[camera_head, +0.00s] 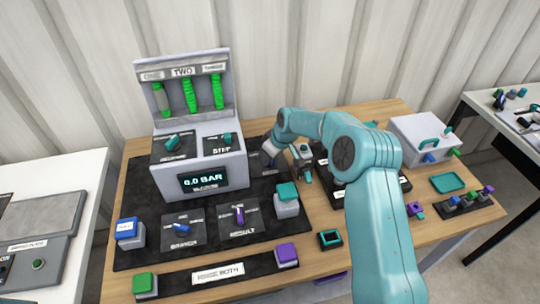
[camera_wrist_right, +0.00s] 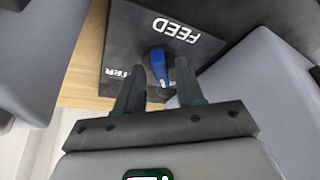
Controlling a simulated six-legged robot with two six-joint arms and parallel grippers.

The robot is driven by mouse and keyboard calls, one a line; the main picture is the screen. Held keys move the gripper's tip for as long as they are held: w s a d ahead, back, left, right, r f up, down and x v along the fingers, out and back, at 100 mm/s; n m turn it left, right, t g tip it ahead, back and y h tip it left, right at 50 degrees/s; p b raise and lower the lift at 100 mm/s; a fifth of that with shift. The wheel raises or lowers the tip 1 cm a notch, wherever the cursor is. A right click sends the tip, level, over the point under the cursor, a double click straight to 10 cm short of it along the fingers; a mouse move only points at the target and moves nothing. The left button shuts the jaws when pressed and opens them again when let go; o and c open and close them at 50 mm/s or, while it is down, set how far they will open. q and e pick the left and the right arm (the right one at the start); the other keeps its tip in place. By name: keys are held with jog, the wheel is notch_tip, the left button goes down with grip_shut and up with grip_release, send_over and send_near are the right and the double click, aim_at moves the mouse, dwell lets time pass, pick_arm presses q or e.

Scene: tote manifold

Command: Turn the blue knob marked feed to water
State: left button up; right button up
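The blue knob (camera_wrist_right: 158,66) sits on a dark panel (camera_wrist_right: 128,32) marked FEED, which reads upside down in the right wrist view. A second label beside the knob is partly covered by a finger; only its end, which looks like "TER", shows. My right gripper (camera_wrist_right: 160,78) is open, with one dark finger on each side of the knob's near end. I cannot tell whether either finger touches it. In the head view my right gripper (camera_head: 286,158) is low over the middle of the table, and the feed knob is hidden there. My left gripper is not in view.
A grey console (camera_head: 200,140) with green tubes and a display reading 0.0 BAR stands left of my right gripper. Teal (camera_head: 287,191), blue (camera_head: 126,227), green (camera_head: 143,284) and purple (camera_head: 286,253) buttons surround the front panels. A grey box (camera_head: 425,140) stands at the right.

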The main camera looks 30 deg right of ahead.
jog(key=shift+w, duration=0.1)
grip_shut()
jog(key=shift+a+f+m+h+b, duration=0.15)
jog(key=shift+m+h+b, duration=0.15)
jog(key=shift+m+b, duration=0.55)
jog(key=m+h+b, duration=0.1)
jog(key=m+b, duration=0.2)
jog(key=m+h+b, duration=0.1)
jog(key=m+b, duration=0.2)
jog(key=shift+a+b, duration=0.2)
jog(key=shift+b, duration=0.2)
jog(key=shift+w+m+h+b, duration=0.1)
jog(key=shift+m+h+b, duration=0.6)
jog(key=shift+m+b, duration=0.65)
jog(key=shift+a+r+m+g, duration=0.1)
jog(key=shift+r+m+g, duration=0.1)
jog(key=shift+m+g, duration=0.15)
jog(key=shift+o, duration=1.3)
grip_release()
